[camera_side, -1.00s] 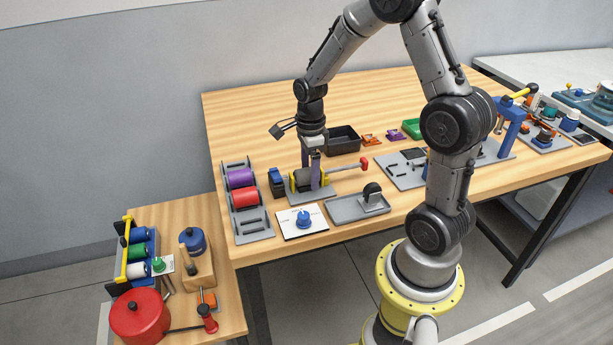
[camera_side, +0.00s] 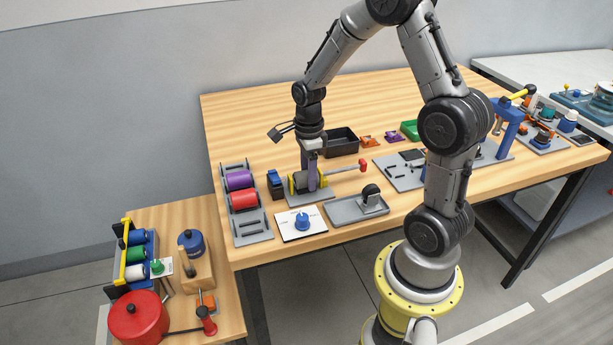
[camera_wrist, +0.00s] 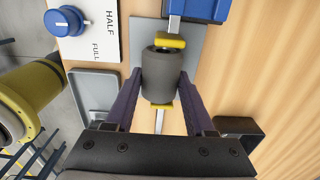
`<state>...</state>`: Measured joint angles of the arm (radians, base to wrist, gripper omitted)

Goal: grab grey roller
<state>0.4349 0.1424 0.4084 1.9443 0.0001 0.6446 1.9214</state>
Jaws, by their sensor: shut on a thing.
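The grey roller (camera_wrist: 163,70) lies between two yellow end pieces on a grey base plate, in the middle of the wrist view. My gripper (camera_wrist: 162,84) has a finger on each side of it, and the fingers are shut on it. In the side view my gripper (camera_side: 310,182) points straight down at the fixture, and its fingers hide much of the roller. The roller appears still seated between the yellow end pieces (camera_side: 324,181).
A red-tipped handle (camera_side: 362,164) sticks out right of the fixture, and a blue block (camera_side: 275,184) stands to its left. A rack (camera_side: 254,230) holds a purple and a red roller. A knob card (camera_side: 290,234) and a grey tray (camera_side: 343,212) lie in front. A black bin (camera_side: 341,141) is behind.

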